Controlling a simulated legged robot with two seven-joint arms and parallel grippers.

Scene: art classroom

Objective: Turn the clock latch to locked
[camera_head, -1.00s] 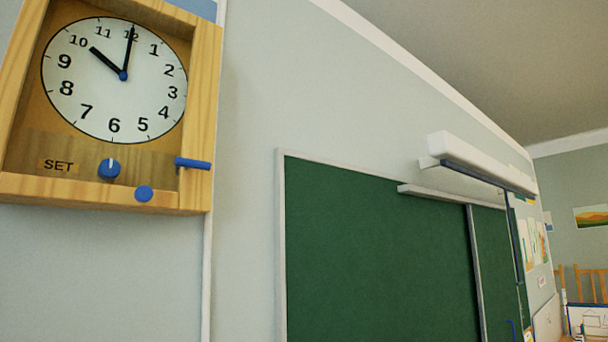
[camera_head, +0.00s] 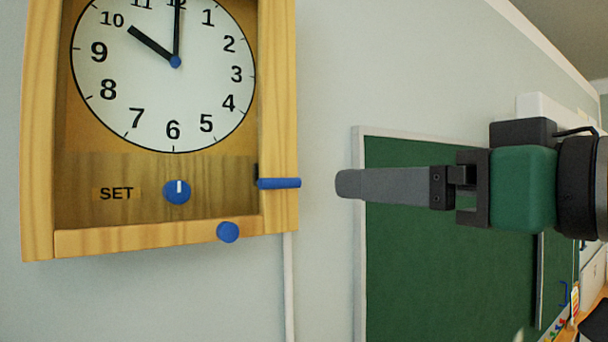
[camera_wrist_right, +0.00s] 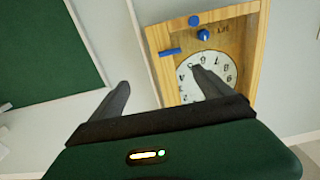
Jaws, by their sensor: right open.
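The wooden wall clock (camera_head: 278,100) hangs at the left of the head view, its hands at ten o'clock. Its blue bar latch (camera_head: 279,183) lies horizontal across the right frame edge. In the right wrist view the clock appears upside down, with the latch (camera_wrist_right: 170,51) beyond and between the fingers. My right gripper (camera_head: 350,184) comes in from the right, level with the latch and apart from it, with wall showing between. Its two spread fingers show in the wrist view (camera_wrist_right: 165,92), empty. In the head view they overlap edge-on. My left gripper is not in view.
A blue knob (camera_head: 177,191) sits beside the SET label, and a round blue knob (camera_head: 228,232) is on the lower frame edge. A green chalkboard (camera_head: 420,270) is on the wall behind my right gripper. A pale vertical strip (camera_head: 289,290) runs below the clock.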

